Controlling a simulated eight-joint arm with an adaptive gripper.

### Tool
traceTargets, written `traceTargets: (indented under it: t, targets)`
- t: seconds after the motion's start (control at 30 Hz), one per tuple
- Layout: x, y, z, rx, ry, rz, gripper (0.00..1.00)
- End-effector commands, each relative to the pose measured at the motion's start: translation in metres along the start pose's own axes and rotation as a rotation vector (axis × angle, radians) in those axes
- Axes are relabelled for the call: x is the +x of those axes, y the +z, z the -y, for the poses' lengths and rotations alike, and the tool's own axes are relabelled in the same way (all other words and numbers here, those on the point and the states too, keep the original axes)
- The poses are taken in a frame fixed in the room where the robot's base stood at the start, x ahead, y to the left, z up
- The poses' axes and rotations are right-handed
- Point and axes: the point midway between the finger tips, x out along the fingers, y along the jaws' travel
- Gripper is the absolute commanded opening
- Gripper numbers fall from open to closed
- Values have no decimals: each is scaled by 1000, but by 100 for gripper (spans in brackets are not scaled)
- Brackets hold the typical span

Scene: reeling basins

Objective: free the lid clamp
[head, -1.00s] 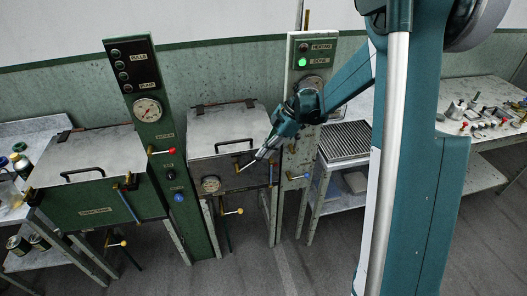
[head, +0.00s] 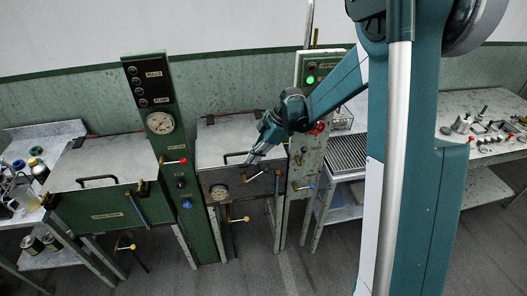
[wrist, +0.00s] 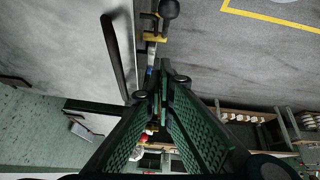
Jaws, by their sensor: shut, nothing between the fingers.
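The middle basin (head: 240,184) has a grey lid (head: 222,138) with a black bar handle (head: 234,155). The lid clamp (head: 249,178) is small at the lid's front edge, partly behind my gripper (head: 249,161). In the wrist view a clamp with a yellow bracket (wrist: 154,38) and a black ball knob (wrist: 168,10) stands at the lid edge, beside the handle (wrist: 114,55). My gripper (wrist: 160,82) is shut and empty, its tips just short of the bracket. I cannot tell whether they touch any part of the clamp.
A dark green post with a gauge (head: 160,123) and red lever stands left of the basin. A control post with a lit green lamp (head: 310,80) stands right. Another lidded basin (head: 100,205) is at the left; a bench of small parts (head: 486,125) is at the right.

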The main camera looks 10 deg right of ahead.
Motion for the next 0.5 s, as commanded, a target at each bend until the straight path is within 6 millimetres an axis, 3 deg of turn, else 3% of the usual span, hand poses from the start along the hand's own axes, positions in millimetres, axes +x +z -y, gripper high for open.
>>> traceTargets:
  t: [0.5]
  targets:
    - [11,-30,-2,-7,-21,188,0]
